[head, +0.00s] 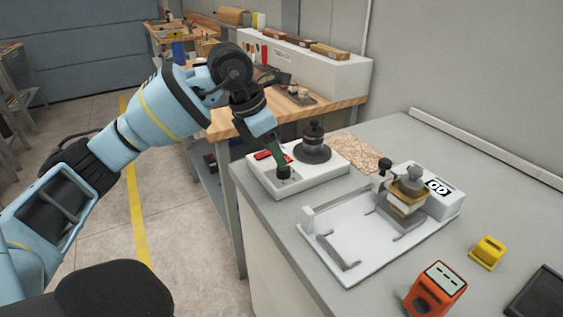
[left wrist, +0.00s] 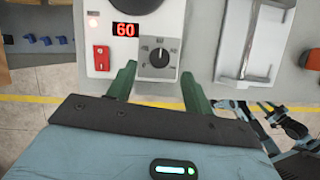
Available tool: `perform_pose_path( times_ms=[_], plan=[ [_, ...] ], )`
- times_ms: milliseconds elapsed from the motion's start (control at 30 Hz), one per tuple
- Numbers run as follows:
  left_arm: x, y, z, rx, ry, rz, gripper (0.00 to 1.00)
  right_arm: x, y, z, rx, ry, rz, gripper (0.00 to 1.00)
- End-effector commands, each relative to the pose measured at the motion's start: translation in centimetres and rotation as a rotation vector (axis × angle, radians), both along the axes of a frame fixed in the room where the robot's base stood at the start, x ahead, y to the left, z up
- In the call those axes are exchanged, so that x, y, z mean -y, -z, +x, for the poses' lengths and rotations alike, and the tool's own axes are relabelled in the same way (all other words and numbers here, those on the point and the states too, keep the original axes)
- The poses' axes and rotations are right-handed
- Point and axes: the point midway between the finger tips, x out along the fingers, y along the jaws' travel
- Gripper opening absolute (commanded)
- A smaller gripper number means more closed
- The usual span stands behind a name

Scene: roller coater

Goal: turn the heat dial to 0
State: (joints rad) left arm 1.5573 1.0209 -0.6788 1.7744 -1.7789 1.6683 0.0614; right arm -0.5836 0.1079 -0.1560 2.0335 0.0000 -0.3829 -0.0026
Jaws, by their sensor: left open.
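The heat dial is a dark round knob on the white heater unit (head: 327,172), near the unit's front corner in the head view (head: 284,173). In the left wrist view the dial (left wrist: 159,57) sits on a grey scale plate beside a red display (left wrist: 125,30) reading 60. My left gripper (head: 277,154) reaches down over the dial. In the left wrist view its green fingers (left wrist: 159,72) are open, one on each side of the dial, with gaps visible. Contact with the dial is not visible.
A red switch (left wrist: 102,58) lies left of the dial. A dark stepped weight (head: 313,145) stands on the same unit. The coater with its white tray (head: 335,258) is to the right. An orange device (head: 436,290) and a yellow block (head: 487,252) stand farther right.

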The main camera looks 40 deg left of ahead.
Motion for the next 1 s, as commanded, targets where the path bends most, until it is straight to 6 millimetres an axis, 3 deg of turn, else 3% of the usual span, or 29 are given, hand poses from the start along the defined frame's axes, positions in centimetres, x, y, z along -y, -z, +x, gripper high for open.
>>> perform_pose_path(
  times_ms=[300,700,1000],
  plan=[
    [0.8,3.8,1.4,0.000,0.001,-0.002,0.51,0.0,0.0,0.7,0.013,0.000,0.000,0.36],
    [0.9,4.4,1.6,0.002,0.000,-0.001,0.51,0.0,-0.1,0.9,0.017,-0.001,0.000,0.36],
    [0.9,4.4,1.6,0.002,0.000,-0.001,0.12,0.0,-0.1,0.9,0.016,0.000,0.001,0.36]
  ],
)
